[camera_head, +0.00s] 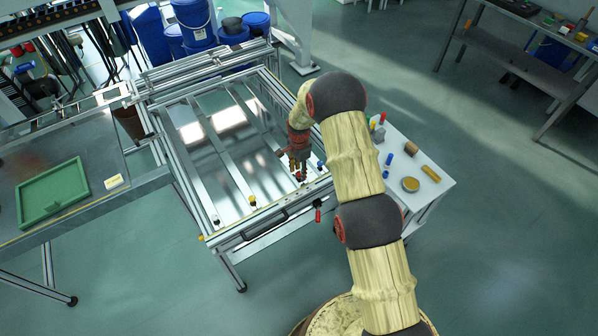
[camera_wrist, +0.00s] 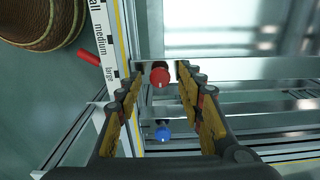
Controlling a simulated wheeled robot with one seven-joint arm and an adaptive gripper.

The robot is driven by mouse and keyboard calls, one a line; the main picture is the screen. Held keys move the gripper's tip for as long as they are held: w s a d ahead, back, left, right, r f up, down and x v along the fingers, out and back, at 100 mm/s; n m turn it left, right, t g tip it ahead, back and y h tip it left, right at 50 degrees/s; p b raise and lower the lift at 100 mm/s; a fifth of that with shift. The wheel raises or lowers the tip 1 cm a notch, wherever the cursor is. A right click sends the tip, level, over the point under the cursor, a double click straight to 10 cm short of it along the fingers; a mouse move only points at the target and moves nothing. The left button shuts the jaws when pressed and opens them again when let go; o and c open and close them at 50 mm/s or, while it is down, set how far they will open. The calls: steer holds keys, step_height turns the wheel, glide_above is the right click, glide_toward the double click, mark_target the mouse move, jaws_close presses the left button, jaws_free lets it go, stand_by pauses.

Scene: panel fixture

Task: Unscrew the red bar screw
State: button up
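The red bar screw (camera_wrist: 160,77) shows in the wrist view as a round red knob with a small white mark, standing on the panel frame's metal bar. My gripper (camera_wrist: 159,71) points at it with its fingers open, one on each side. Gaps show between the knob and both fingers. How far the fingertips reach down along the knob I cannot tell. In the head view my gripper (camera_head: 299,172) is over the near right part of the panel fixture (camera_head: 263,222), and the red screw is mostly hidden under it.
A blue knob (camera_wrist: 163,134) stands close by on the frame, and a yellow one (camera_head: 252,200) farther left. A red handle (camera_head: 318,214) hangs at the front edge. A white side table (camera_head: 425,165) with small parts stands right. A green tray (camera_head: 53,192) lies left.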

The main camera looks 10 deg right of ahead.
steer(key=c, duration=0.3)
jaws_close()
stand_by(0.3)
